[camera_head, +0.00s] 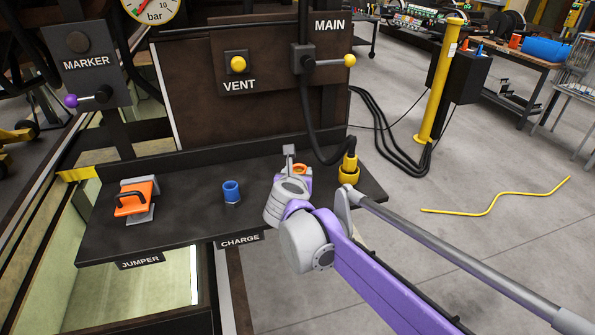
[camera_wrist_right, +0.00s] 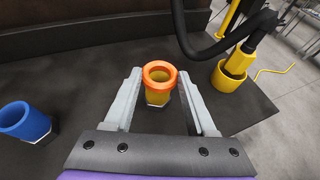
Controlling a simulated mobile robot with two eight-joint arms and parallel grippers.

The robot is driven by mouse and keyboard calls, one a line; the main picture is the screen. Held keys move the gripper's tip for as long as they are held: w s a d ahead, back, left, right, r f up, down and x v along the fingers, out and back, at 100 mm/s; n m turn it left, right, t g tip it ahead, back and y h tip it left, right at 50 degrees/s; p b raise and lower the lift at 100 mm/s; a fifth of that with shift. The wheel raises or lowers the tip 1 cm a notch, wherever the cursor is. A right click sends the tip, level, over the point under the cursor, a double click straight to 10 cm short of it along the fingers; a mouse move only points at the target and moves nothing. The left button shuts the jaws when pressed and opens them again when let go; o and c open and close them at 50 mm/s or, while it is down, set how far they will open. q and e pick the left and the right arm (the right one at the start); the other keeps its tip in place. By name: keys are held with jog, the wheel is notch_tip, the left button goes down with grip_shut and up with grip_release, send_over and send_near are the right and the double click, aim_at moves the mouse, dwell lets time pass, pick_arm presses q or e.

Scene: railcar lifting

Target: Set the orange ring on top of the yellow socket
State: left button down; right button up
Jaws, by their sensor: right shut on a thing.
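The orange ring (camera_wrist_right: 160,72) sits at the top of a short yellow socket (camera_wrist_right: 158,97) with a dark foot. It looks level and lined up over the socket; I cannot tell whether it bears fully on the rim. My right gripper (camera_wrist_right: 160,77) has one finger on each side of the ring and is shut on it. In the head view the ring (camera_head: 303,169) shows just behind the right gripper (camera_head: 295,166), which hides most of the socket. My left gripper is not in view.
A blue socket (camera_head: 231,192) and an orange handled part (camera_head: 134,201) stand left on the dark shelf (camera_head: 185,225). A yellow connector (camera_head: 349,170) with a black hose stands close on the right. The dark panel with the vent button (camera_head: 238,64) rises behind.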

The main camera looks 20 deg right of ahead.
jog(key=o, duration=1.3)
jog(key=shift+r, duration=0.15)
jog(key=s+a+r+n+t+y, duration=0.2)
jog(key=s+a+r+n+y, duration=0.15)
jog(key=s+n, duration=0.35)
jog(key=s+a+r+n+t+y, duration=0.25)
jog(key=s+a+r+n, duration=0.2)
jog(key=n, duration=0.45)
jog(key=s+d+f+n+g+y, duration=0.1)
jog(key=s+f+n+g, duration=0.3)
jog(key=s+f+n, duration=0.45)
jog(key=s+d+f+n+g+y, duration=0.1)
jog(key=s+f+n+g, duration=0.4)
jog(key=f+n, duration=0.55)
jog(key=s+d+f+n+g+h, duration=0.1)
jog(key=s+d+f, duration=0.1)
jog(key=s, duration=0.1)
jog(key=s+d+f+n+g+h, duration=0.1)
jog(key=s+d+f+n, duration=0.1)
jog(key=s+f, duration=0.1)
jog(key=s+d+f+n+g+h, duration=0.1)
jog(key=s+d+f+n, duration=0.1)
jog(key=s+d+f, duration=0.1)
jog(key=shift+s+d+p, duration=0.1)
jog(key=shift+s+p, duration=0.25)
